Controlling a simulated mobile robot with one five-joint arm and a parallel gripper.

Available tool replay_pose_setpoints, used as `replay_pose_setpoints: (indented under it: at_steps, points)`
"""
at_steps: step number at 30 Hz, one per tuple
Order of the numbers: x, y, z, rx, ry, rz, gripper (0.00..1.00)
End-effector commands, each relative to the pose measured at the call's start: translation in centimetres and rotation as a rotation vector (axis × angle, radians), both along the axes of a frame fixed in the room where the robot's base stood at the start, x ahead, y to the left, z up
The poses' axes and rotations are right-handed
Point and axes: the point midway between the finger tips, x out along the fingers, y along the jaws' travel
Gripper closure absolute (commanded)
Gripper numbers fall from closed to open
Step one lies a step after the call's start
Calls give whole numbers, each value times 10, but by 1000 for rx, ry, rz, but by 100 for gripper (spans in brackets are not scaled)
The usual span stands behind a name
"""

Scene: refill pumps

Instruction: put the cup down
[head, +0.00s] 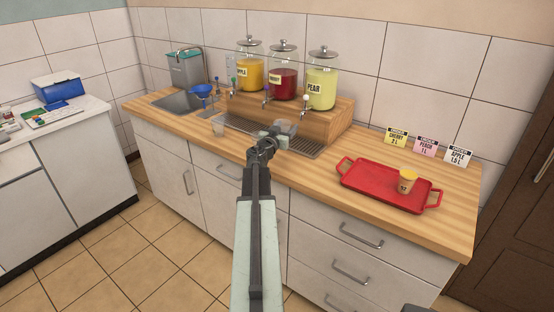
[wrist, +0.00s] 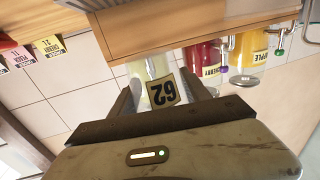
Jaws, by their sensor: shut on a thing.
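My gripper (head: 274,134) is shut on a clear cup (head: 287,126), held over or on the metal drip grate (head: 304,146) in front of the dispensers. Whether the cup touches the grate cannot be told. Whether the cup holds liquid is unclear.
Apple (head: 250,72), cherry (head: 283,84) and pear (head: 322,88) dispensers stand on a wooden step behind. A red tray (head: 365,185) with a yellow-filled cup (head: 407,183) is at right, near order cards (head: 425,146).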

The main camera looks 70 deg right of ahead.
Motion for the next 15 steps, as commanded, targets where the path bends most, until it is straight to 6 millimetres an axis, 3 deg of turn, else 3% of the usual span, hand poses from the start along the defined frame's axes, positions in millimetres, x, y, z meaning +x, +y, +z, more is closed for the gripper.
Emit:
replay_pose_setpoints:
  at_steps: [1, 6, 11, 15]
  points:
    - [0, 0, -15, 0, 0, 0, 82]
    - [0, 0, -47, 0, 0, 0, 82]
    - [0, 0, -47, 0, 0, 0, 82]
    - [0, 0, -66, 0, 0, 0, 82]
